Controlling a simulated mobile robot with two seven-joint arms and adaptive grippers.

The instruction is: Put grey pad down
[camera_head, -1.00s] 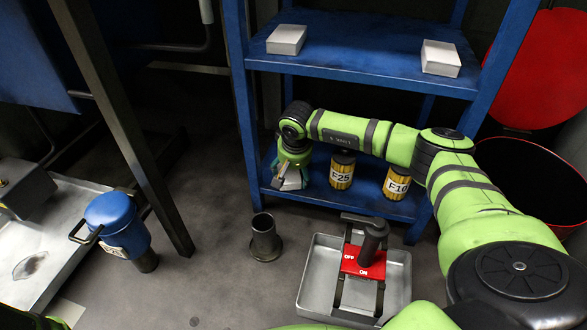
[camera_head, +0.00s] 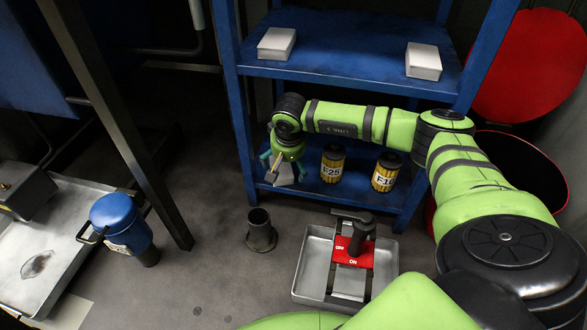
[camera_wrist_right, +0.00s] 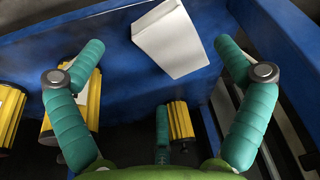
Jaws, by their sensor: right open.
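A pale grey pad (camera_head: 284,175) sits on the lower blue shelf, at its left end, below my right gripper (camera_head: 282,164). In the right wrist view the pad (camera_wrist_right: 176,38) lies tilted in the picture on the blue surface, beyond the fingertips. My right gripper (camera_wrist_right: 161,47) is open, its teal fingers spread wide, with a visible gap between each finger and the pad. In the head view the gripper partly hides the pad. My left gripper is not in view.
Two similar pale pads (camera_head: 277,43) (camera_head: 424,61) lie on the upper shelf (camera_head: 350,62). Yellow canisters (camera_head: 332,163) (camera_head: 386,172) stand right of the gripper on the lower shelf. A grey tray with a red switch (camera_head: 353,250) and a grey cylinder (camera_head: 261,232) are on the floor.

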